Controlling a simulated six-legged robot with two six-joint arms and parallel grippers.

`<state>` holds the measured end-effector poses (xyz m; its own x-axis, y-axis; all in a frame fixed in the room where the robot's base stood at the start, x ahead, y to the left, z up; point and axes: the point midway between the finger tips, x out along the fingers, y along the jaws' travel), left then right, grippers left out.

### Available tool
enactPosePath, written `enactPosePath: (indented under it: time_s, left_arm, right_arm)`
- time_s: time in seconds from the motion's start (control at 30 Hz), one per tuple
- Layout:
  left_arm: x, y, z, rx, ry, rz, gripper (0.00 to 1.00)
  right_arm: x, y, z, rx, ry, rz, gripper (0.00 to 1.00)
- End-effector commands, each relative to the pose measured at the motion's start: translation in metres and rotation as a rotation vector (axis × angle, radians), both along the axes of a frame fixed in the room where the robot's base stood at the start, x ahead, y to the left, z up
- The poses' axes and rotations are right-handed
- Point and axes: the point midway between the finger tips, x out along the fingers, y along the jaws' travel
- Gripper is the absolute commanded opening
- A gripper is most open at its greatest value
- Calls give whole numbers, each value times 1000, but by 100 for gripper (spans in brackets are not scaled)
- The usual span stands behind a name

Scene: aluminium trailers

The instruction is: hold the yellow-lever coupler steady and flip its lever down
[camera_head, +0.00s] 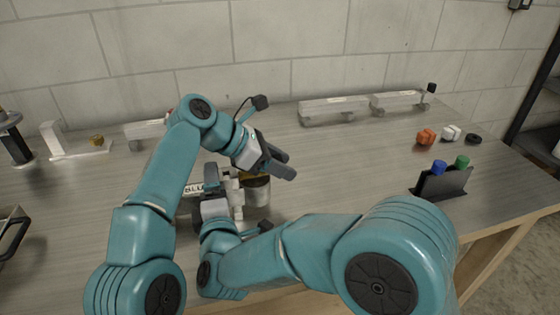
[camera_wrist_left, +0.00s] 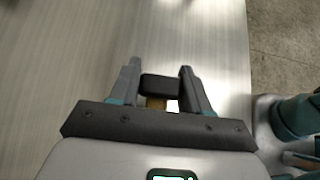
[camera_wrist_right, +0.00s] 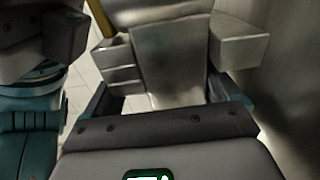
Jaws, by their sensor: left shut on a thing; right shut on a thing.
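The coupler (camera_head: 257,192) is a grey metal body near the middle front of the bench, partly hidden by my arms. A bit of its yellow lever (camera_head: 255,177) shows in the head view under my left gripper (camera_head: 278,163). In the left wrist view, my left gripper (camera_wrist_left: 158,76) is shut on a dark block at the end of the lever (camera_wrist_left: 156,103). My right gripper (camera_head: 216,196) is low at the coupler's left side. In the right wrist view its fingers (camera_wrist_right: 165,95) are shut on the grey metal body (camera_wrist_right: 172,60), with a yellow strip at upper left.
Aluminium trailers (camera_head: 333,111) stand along the back. A dark holder (camera_head: 445,186) with a blue and a green cap stands at right, near orange (camera_head: 426,137) and white (camera_head: 451,132) pieces and a black ring (camera_head: 473,139). A white bracket (camera_head: 80,148) is at left.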

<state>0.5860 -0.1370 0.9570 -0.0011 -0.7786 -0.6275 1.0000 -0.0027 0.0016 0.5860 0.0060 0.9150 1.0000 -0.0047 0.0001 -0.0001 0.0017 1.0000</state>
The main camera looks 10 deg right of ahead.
Motion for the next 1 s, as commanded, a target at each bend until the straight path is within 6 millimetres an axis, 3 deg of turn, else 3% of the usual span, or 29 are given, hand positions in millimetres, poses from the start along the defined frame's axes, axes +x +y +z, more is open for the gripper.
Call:
enactPosePath:
  time_s: [0.53, 0.57, 0.6, 1.0]
  left_arm:
    - [0, 2, -4, 13, 9, 1, 0]
    - [0, 2, -4, 14, 8, 1, 56]
    - [0, 2, -4, 13, 7, 1, 68]
    - [0, 1, -1, 8, 2, 2, 68]
  right_arm:
    - [1, -2, 1, 6, -3, -7, 25]
    - [1, -2, 1, 6, -3, -7, 25]
    - [1, -2, 1, 6, -3, -7, 25]
    - [0, -1, 0, 4, -1, -4, 25]
